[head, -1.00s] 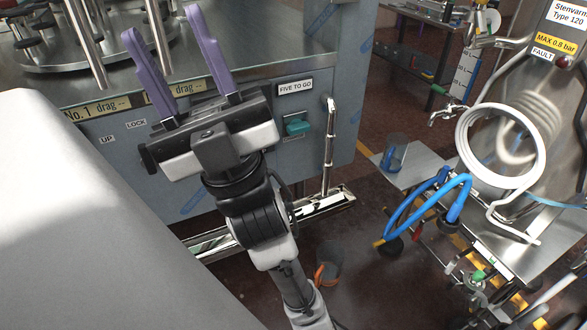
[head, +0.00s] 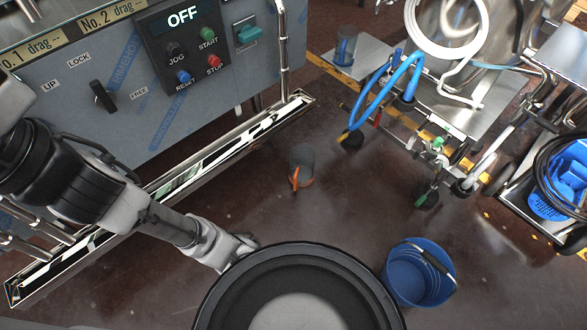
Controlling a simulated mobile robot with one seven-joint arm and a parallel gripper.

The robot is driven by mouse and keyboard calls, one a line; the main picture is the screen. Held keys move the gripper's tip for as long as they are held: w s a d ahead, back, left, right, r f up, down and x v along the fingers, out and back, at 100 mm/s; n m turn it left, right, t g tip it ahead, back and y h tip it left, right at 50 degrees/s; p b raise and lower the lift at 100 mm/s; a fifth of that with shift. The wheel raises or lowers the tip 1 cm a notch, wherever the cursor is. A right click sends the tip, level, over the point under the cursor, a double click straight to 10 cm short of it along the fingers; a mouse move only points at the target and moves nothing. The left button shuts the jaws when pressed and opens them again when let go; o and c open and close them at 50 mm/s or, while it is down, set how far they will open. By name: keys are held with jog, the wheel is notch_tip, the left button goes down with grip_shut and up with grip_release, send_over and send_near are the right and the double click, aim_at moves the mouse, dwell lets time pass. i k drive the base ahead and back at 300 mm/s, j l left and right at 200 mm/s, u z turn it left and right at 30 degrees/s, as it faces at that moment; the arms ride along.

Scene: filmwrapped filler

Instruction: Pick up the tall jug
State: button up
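A tall, clear, blue-tinted vessel (head: 346,46), which looks like the tall jug, stands upright on a small steel shelf (head: 359,65) at the top of the head view. A smaller grey vessel with an orange part (head: 301,163) is on the dark floor near the middle; I cannot tell whether it is a jug.
A grey machine with a control panel (head: 187,48) and a steel trough (head: 215,150) fills the left. Blue hoses (head: 382,88) hang beside the shelf. Open floor lies around the grey vessel.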

aim_at(302, 157)
jog(key=i+j+u, duration=0.35)
jog(key=i+u, duration=0.4)
jog(key=i+j, duration=0.05)
jog(key=i, duration=0.05)
